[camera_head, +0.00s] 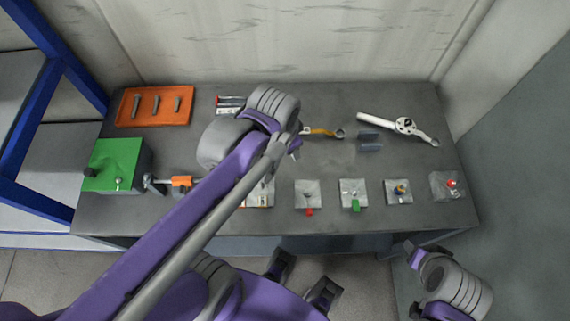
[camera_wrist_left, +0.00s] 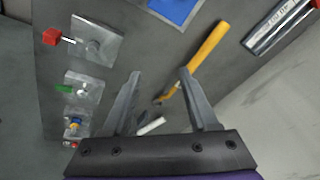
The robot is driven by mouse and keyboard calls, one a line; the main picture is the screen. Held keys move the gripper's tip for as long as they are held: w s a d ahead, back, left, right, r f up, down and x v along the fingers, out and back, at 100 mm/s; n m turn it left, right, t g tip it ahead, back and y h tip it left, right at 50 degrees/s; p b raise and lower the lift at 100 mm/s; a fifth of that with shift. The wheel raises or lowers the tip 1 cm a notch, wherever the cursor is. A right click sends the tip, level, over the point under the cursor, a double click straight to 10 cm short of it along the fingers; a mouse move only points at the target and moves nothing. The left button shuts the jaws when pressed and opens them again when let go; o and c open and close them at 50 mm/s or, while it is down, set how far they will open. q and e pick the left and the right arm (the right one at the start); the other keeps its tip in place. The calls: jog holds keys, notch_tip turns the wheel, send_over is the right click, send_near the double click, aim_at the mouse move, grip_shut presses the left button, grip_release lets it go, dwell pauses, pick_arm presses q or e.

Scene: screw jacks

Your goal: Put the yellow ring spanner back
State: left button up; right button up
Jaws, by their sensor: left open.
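The yellow ring spanner (camera_head: 321,131) lies on the grey table, right of my left gripper in the head view. Its dark ring end points right; its left end is close to the gripper. In the left wrist view the spanner (camera_wrist_left: 209,45) runs diagonally, its yellow handle passing by the right fingertip and its lower end between the fingers. My left gripper (camera_wrist_left: 160,73) is open and empty above it. In the head view my left arm mostly hides that gripper. My right gripper (camera_head: 412,251) is beside the table's front right; its jaws are unclear.
An orange tray (camera_head: 128,121) with grey pieces is at back left, a green block (camera_head: 130,153) in front of it. A white ratchet (camera_head: 405,125) lies at back right. Several screw jacks (camera_head: 354,194) line the front. A blue flat piece (camera_wrist_left: 178,8) shows in the wrist view.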

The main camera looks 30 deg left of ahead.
pick_arm(q)
jog(key=s+f+n, duration=0.1)
jog(key=s+d+f+n+t, duration=0.1)
jog(key=s, duration=0.1)
jog(key=s+d+f+n+t, duration=0.1)
jog(key=s+f+n, duration=0.1)
jog(key=shift+d, duration=0.15)
jog(key=shift+w+r+p, duration=0.2)
jog(key=shift+r+p, duration=0.35)
jog(key=shift+r, duration=0.05)
jog(key=shift+w+r+p, duration=0.2)
jog(key=shift+r+p, duration=0.3)
jog(key=shift+r, duration=0.1)
jog(key=shift+s, duration=0.1)
